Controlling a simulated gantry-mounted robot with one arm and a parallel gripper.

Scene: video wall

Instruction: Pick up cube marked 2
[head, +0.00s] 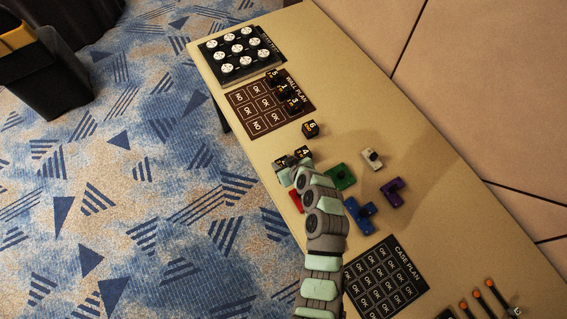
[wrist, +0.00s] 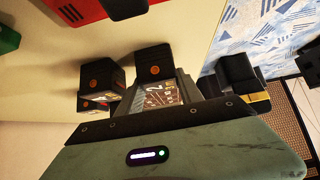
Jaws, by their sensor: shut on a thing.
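The cube marked 2 (wrist: 156,62) is black, with an orange dot on one face and its white 2 facing my wrist camera. My gripper (wrist: 165,88) is shut on it, a grey finger at either side. In the head view my gripper (head: 293,162) is over the front edge area of the table, partly hiding the cubes there. The cube marked 4 (head: 304,152) is close beside it and also shows left of the held cube in the wrist view (wrist: 101,76). I cannot tell whether the held cube is clear of the table.
The cube marked 6 (head: 310,128) stands behind. Several cubes sit on the wall plan mat (head: 262,112). Green (head: 340,177), blue (head: 361,213), purple (head: 393,192), grey (head: 371,159) and red (head: 295,200) pieces lie near my arm. The case plan mat (head: 385,277) is lower right.

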